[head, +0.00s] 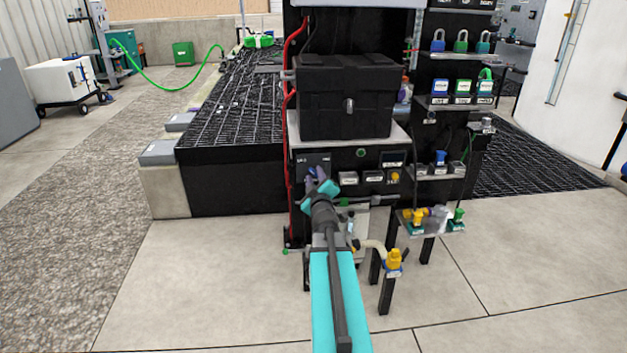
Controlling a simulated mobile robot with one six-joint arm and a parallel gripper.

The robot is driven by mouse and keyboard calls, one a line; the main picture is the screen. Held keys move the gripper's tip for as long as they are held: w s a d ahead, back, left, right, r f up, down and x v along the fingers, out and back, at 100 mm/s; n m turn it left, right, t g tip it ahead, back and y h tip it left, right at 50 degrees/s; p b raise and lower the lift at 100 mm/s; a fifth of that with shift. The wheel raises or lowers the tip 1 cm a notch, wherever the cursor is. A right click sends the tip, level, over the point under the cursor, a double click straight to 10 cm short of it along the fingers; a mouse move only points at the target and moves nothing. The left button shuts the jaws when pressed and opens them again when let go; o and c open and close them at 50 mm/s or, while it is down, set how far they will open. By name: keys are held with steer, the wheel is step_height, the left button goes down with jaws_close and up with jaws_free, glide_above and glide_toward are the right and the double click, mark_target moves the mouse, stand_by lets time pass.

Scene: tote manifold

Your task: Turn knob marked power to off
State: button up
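A dark panel (313,158) with small white lettering is at the left of the front face below the black box; the lettering is too small to read surely. A small dark blue piece (312,172), perhaps the knob, shows low on this panel, largely hidden by my gripper. My gripper (319,179), with teal and dark parts, is right in front of the panel. Its fingertips overlap the blue piece in the picture. I cannot tell whether they touch it or how wide they are open. The knob's setting is not readable.
A black tote (346,98) sits on a grey shelf (400,140) above the panel. Several small switches (370,178) are to the right. Valves (418,218) stick out lower right, and a yellow-capped pipe (394,258) stands in front. The concrete floor (220,270) at left is clear.

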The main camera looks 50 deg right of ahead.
steer(key=shift+s+a, duration=0.1)
steer(key=shift+s, duration=0.05)
steer(key=shift+v, duration=1.15)
steer(key=p+v, duration=0.3)
steer(key=p, duration=0.1)
steer(key=shift+r+p, duration=0.1)
steer(key=shift+p, duration=0.2)
steer(key=p, duration=0.4)
steer(key=shift+s+a, duration=0.2)
steer(key=shift+a, duration=0.15)
steer(key=p+v, duration=0.1)
steer(key=p, duration=0.6)
steer(key=shift+s+a, duration=0.15)
steer(key=shift+s, duration=0.25)
steer(key=p+v, duration=0.5)
steer(key=p, duration=0.2)
steer(key=shift+s+a, duration=0.15)
steer(key=shift+s, duration=0.05)
